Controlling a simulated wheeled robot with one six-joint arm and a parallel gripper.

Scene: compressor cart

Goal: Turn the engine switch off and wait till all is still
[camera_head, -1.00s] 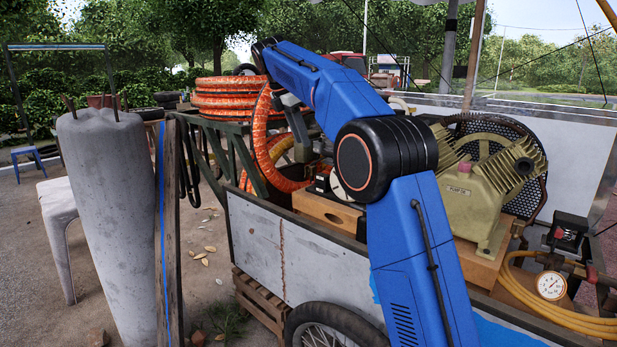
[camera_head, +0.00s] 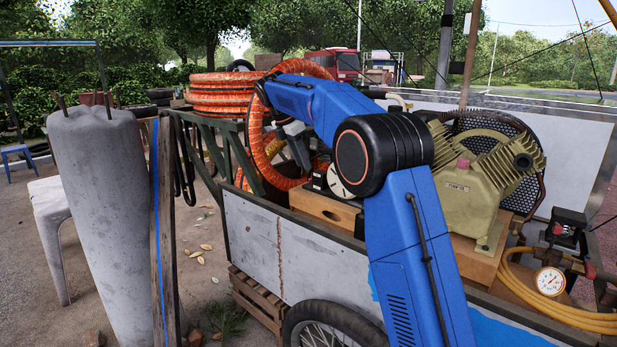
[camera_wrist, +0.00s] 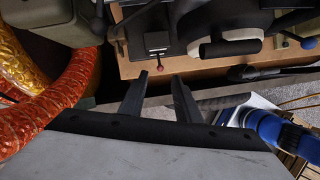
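My gripper (camera_wrist: 161,76) is open and empty in the wrist view, its two dark fingers apart and pointing toward the wooden engine base (camera_wrist: 190,62). Just beyond the fingertips a small red ball (camera_wrist: 160,69) shows below a black bracket with a pale plate (camera_wrist: 157,40). I cannot tell whether either is the engine switch. Dark engine parts (camera_wrist: 225,15) fill the top of that view.
Orange hose (camera_head: 215,97) is coiled at the back left and hangs near my wrist, also at the left in the wrist view (camera_wrist: 75,85). The pump (camera_head: 468,195) and gauge (camera_head: 549,281) are right of my arm. The cart's side panel (camera_head: 300,262) and a concrete post (camera_head: 105,220) stand in front.

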